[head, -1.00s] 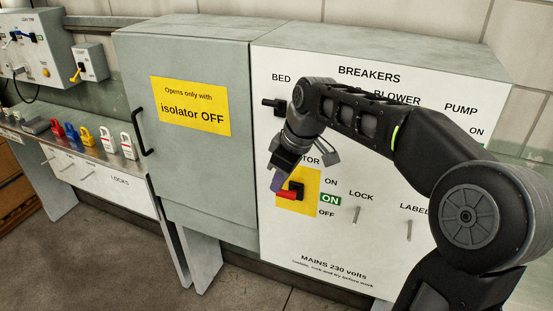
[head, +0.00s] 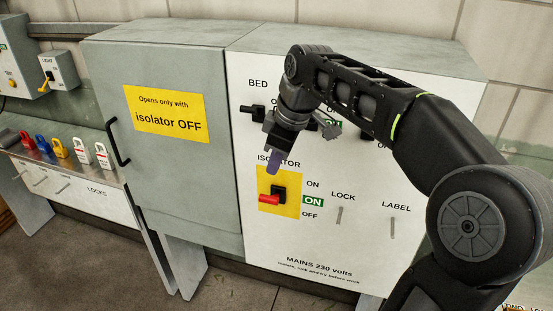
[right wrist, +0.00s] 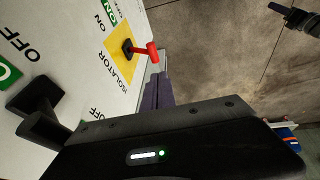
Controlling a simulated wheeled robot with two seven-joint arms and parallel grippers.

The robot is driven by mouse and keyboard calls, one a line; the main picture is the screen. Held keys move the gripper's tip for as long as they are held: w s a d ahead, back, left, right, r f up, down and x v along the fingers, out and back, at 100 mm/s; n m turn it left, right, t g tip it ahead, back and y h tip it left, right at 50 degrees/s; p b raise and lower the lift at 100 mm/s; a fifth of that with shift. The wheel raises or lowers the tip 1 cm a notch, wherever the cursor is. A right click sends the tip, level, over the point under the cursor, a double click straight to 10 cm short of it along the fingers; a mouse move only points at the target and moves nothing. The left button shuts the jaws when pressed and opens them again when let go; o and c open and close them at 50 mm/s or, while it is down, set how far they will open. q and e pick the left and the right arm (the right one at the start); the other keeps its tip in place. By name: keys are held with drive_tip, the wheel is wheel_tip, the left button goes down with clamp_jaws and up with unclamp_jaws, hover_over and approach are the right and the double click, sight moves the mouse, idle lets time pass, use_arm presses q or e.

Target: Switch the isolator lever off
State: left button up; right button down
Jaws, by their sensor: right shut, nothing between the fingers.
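The isolator lever (head: 269,199) has a red handle on a black hub. It sits on a yellow plate (head: 291,209) and points left and slightly down in the head view. The green ON sign (head: 313,201) shows beside it. My right gripper (head: 273,164) is shut and empty, its purple fingers just above the plate and apart from the lever. In the right wrist view the red handle (right wrist: 150,53) is just beyond the fingertips (right wrist: 157,85). My left gripper is not seen in the head view.
Black breaker levers (head: 252,111) are above the isolator, partly behind my right arm. LOCK (head: 340,215) and LABEL (head: 393,227) pegs are to its right. A grey cabinet (head: 180,190) is at left, with coloured padlocks (head: 61,147) beyond it.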

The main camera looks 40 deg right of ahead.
sight(267, 198)
drive_tip(key=b+x, duration=0.1)
drive_tip(key=x, duration=0.2)
drive_tip(key=b+x, duration=0.1)
drive_tip(key=x, duration=0.2)
drive_tip(key=d+b+x, duration=0.1)
drive_tip(key=x, duration=0.2)
drive_tip(key=shift+s+f, duration=0.1)
drive_tip(key=shift+f, duration=0.4)
drive_tip(key=shift+d+f+b, duration=0.15)
drive_tip(key=shift+f+b, duration=0.25)
drive_tip(key=shift+f, duration=0.05)
